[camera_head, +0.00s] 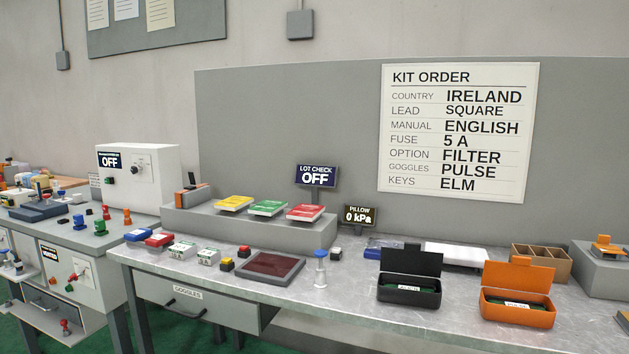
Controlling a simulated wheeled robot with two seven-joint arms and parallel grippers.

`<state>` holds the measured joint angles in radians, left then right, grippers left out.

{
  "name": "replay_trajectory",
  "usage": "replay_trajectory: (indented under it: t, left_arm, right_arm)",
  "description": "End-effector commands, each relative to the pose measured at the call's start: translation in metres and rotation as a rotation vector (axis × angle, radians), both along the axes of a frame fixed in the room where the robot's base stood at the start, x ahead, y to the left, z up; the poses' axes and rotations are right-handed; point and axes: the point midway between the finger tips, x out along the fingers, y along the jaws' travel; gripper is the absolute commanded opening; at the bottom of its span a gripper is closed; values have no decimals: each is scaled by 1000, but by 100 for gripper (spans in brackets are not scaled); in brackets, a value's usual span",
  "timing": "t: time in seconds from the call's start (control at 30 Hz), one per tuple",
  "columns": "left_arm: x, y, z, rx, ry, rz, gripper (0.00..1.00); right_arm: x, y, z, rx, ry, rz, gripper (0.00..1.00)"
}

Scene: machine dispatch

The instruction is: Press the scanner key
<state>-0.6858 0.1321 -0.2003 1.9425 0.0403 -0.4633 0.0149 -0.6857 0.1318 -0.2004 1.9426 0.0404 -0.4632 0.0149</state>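A flat scanner-like pad with a dark red glass top (270,265) lies on the grey bench. I cannot tell which of these is the scanner key. The lot check sign (317,176) above reads OFF. Neither of my grippers is in view.
A black open case (409,290) and an orange open case (517,307) stand right of the pad. Yellow, green and red booklets (305,213) lie on the raised shelf behind. Small coloured boxes (159,239) sit left. Bench surface in front of the pad is clear.

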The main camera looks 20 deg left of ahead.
Motion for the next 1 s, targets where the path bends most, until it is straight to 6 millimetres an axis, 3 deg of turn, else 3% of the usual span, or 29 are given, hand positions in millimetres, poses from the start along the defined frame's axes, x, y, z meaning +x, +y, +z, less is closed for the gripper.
replay_trajectory:
  t: [0.03, 0.13, 0.17, 1.0]
  left_arm:
    - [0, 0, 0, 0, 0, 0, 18]
    - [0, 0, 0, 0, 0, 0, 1]
    - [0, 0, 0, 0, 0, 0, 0]
    - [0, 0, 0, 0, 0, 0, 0]
  right_arm:
    - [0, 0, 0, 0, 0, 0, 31]
    - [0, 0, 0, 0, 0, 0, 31]
    - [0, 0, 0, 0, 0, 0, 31]
    - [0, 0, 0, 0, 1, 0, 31]
